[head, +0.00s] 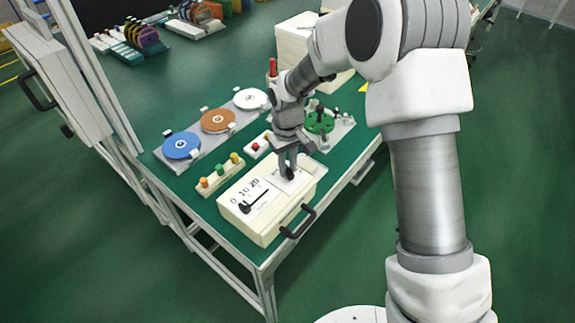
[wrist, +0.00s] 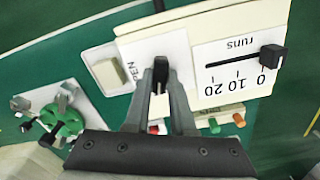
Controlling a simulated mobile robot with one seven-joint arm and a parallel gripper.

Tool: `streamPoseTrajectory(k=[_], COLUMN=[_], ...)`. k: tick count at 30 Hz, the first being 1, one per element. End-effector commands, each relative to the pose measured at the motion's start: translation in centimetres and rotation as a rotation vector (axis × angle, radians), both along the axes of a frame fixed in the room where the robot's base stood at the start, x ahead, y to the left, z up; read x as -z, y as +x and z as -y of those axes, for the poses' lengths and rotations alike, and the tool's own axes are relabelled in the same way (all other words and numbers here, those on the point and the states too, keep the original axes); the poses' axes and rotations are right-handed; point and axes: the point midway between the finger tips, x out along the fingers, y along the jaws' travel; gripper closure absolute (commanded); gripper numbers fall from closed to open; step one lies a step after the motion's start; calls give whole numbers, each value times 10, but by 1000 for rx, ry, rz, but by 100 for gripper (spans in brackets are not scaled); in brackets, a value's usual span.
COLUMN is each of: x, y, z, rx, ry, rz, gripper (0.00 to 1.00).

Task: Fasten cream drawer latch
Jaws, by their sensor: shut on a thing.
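The cream drawer unit (head: 262,228) stands at the near end of the green bench, with a black bar handle (head: 298,221) on its front. On its top is a white latch plate (head: 301,178), and the wrist view shows the word OPEN on this plate (wrist: 138,52). My gripper (head: 289,173) reaches down onto the plate. In the wrist view my gripper (wrist: 161,82) is shut on the black latch knob (wrist: 160,72). The fingers hide part of the knob and its slot, so the latch's exact position is unclear.
Beside the latch plate is a runs scale with a black slider (wrist: 271,56), at the 0 end. A strip of coloured knobs (head: 219,174), a small red-button box (head: 257,146), blue (head: 181,145), orange and white discs, and a green wheel (head: 320,123) stand close by.

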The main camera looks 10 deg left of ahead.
Motion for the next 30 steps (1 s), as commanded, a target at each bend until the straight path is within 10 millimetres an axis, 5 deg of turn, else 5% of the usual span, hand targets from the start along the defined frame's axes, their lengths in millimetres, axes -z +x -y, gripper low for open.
streamPoseTrajectory(k=[13, 30], x=[-1, -1], y=[1, 1], z=[0, 0], rx=[-293, -370], ry=[1, 0], rz=[1, 3], gripper=[100, 100])
